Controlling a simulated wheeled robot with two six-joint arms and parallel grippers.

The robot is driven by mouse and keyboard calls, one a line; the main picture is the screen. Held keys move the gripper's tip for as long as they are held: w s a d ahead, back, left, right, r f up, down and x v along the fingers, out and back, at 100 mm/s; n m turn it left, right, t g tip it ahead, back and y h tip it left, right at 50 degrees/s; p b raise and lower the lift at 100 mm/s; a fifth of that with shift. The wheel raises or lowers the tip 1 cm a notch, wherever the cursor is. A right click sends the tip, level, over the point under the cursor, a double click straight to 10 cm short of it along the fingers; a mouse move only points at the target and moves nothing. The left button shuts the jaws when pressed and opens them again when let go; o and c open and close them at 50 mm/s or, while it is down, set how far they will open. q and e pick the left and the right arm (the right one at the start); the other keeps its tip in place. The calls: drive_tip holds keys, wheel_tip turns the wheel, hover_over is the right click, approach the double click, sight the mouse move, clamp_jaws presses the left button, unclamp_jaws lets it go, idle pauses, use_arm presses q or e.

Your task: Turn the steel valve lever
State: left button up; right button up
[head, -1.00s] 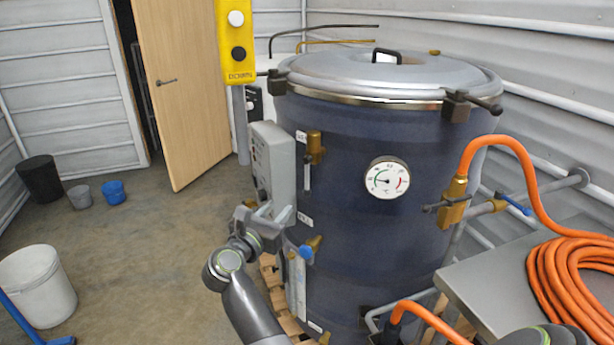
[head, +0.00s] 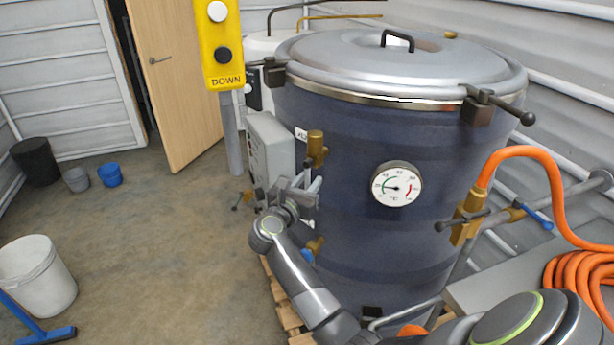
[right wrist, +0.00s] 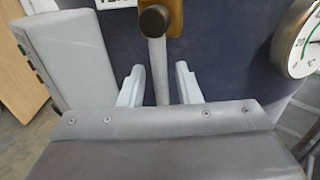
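The steel lever (right wrist: 158,72) is a light grey bar hanging straight down from a brass valve (head: 316,146) on the front of the blue tank. A dark round bolt head sits at its top in the right wrist view. My right gripper (head: 308,186) is just below the valve in the head view, its fingers pointing at the tank. In the right wrist view it is open, with one finger on each side of the lever and gaps visible on both sides. The gripper hides much of the lever in the head view. My left gripper is not in view.
A grey control box (head: 268,152) stands close left of the valve. A dial gauge (head: 397,184) is to the right. A second brass valve (head: 467,216) with an orange hose (head: 531,153) is further right. A yellow DOWN pendant (head: 221,45) hangs at upper left.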

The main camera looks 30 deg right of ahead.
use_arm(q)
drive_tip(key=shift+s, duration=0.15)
use_arm(e)
drive_tip(key=shift+s, duration=0.1)
clamp_jaws()
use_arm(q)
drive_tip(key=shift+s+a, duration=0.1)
use_arm(e)
drive_tip(key=shift+r, duration=0.1)
